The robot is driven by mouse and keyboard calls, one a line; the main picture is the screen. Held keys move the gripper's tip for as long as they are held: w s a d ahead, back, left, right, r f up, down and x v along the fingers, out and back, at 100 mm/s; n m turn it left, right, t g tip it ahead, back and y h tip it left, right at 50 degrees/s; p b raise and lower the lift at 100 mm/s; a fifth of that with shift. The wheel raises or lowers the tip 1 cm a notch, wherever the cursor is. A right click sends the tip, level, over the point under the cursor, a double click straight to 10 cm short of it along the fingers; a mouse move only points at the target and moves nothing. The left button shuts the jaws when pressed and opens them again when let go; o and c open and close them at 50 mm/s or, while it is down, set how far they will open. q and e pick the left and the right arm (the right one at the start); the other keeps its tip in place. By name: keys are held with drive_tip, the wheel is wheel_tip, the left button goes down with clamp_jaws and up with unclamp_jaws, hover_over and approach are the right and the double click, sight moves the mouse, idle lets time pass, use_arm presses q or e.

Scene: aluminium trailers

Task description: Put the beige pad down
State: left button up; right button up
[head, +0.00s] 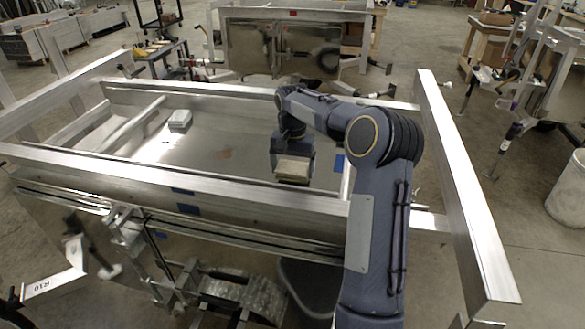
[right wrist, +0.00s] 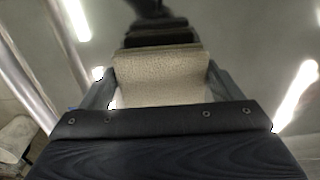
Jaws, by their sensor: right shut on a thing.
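The beige pad (head: 293,168) is in my right gripper (head: 293,160), over the right part of the aluminium trailer's bed (head: 228,135). In the right wrist view the pad (right wrist: 160,78) fills the space between the two fingers, and the gripper (right wrist: 158,90) is shut on it. I cannot tell whether the pad touches the bed beneath. My left gripper is not in view.
A light grey block (head: 180,121) lies on the bed at the left. The near rail (head: 180,174) and the right beam (head: 462,185) frame the trailer. The bed between the block and my right gripper is mostly clear.

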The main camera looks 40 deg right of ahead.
drive_tip(key=shift+f, duration=0.75)
